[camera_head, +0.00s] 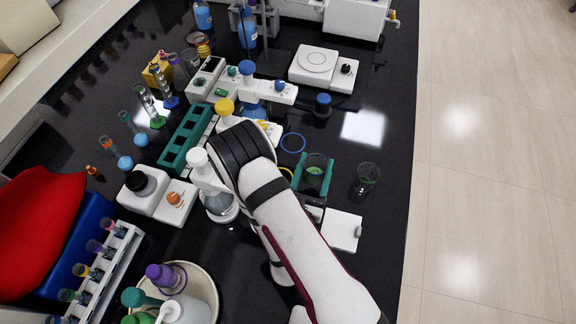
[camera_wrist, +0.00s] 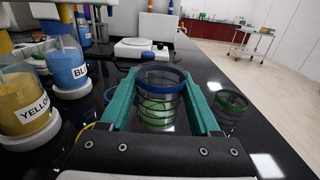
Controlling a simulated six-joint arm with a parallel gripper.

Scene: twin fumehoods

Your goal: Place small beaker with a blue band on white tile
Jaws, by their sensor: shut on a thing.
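My gripper (camera_wrist: 158,112) has two teal fingers shut on the small beaker with a blue band (camera_wrist: 160,75). The beaker is clear and upright, with its blue rim facing up. Green shows in or through its lower part. In the head view the beaker (camera_head: 316,166) sits between the fingers over the black bench. I cannot tell whether its base clears the bench. A bright white patch (camera_head: 363,127) lies ahead and to the right; I cannot tell whether it is the white tile or a reflection. A flat white square (camera_head: 343,230) lies beside my arm.
A green-rimmed beaker (camera_wrist: 232,104) stands close to the right finger. Labelled yellow (camera_wrist: 22,100) and blue (camera_wrist: 66,66) flasks stand to the left. A blue ring (camera_head: 293,142) lies on the bench. A white plate device (camera_head: 316,63) is farther ahead. The bench edge is at the right.

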